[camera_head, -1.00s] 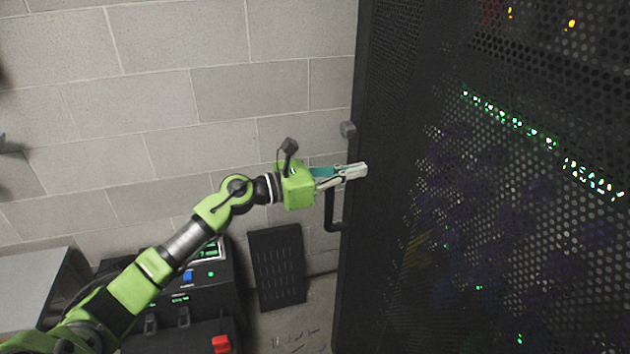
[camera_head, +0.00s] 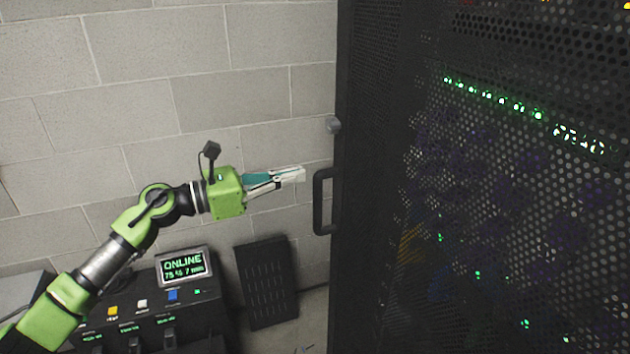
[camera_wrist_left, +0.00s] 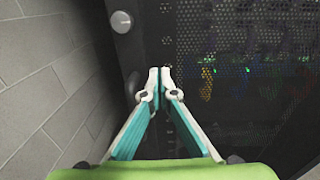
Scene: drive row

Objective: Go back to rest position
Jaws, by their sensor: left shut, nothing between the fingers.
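My left gripper (camera_head: 301,174) is shut and empty, pointing right in the head view. It is apart from the black handle (camera_head: 319,202) of the dark rack door, a little to its left. The rack (camera_head: 490,200) has a perforated door with green lights behind it and fills the right side. In the left wrist view my left gripper (camera_wrist_left: 159,72) shows its two fingertips together in front of the perforated rack door (camera_wrist_left: 240,70). My right gripper is in neither view.
A grey block wall (camera_head: 170,70) stands behind. A black console (camera_head: 150,310) with a green "ONLINE" screen (camera_head: 183,266) and coloured buttons is below my left arm. A dark slotted panel (camera_head: 267,282) leans against the wall. A round grey knob (camera_head: 333,124) sits above the handle.

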